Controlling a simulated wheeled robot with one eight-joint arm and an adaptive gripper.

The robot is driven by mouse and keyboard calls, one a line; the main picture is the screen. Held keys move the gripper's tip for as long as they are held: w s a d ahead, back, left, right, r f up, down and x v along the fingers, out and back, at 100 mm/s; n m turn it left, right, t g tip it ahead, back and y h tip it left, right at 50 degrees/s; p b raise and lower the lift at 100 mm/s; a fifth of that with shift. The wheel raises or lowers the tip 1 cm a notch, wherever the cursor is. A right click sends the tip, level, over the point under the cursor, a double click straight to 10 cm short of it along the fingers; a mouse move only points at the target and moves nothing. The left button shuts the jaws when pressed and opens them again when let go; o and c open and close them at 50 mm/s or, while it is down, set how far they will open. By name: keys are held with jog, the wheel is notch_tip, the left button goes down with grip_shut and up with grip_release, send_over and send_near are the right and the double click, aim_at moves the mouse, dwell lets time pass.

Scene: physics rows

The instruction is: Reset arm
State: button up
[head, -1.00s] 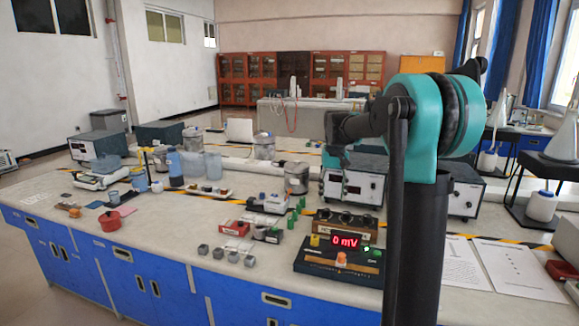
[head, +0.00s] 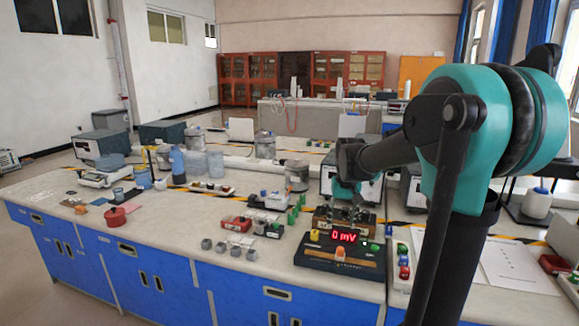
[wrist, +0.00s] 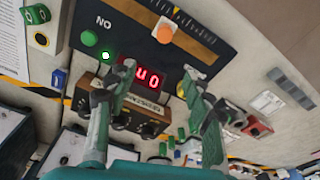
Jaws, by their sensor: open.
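My arm (head: 470,130) reaches in from the right of the head view, with teal and black links. It bends down over the bench to my gripper (head: 343,203), which is small and partly hidden against the instruments behind it. In the wrist view my gripper (wrist: 158,72) has its two grey-green fingers spread apart, with nothing between them. The black meter box (wrist: 150,55) with a red lit display lies beyond the fingers. In the head view the meter box (head: 320,258) reads 0 mV, just below the gripper.
A bench (head: 170,230) with blue drawers holds small grey blocks (head: 228,249), a red pot (head: 115,217) and glass vessels (head: 265,145). A button strip (head: 403,262) and papers (head: 515,268) lie right of the meter. Power supplies (head: 350,185) stand behind the gripper.

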jog(key=s+d+f+t, duration=0.1)
jog(key=s+f, duration=0.6)
jog(key=s, duration=0.3)
jog(key=s+d+f+t, duration=0.1)
jog(key=s+f, duration=0.6)
jog(key=s, duration=0.4)
jog(key=shift+s+d+t, duration=0.15)
jog(key=shift+s+t, duration=0.15)
jog(key=shift+t, duration=0.1)
dwell(1.0)
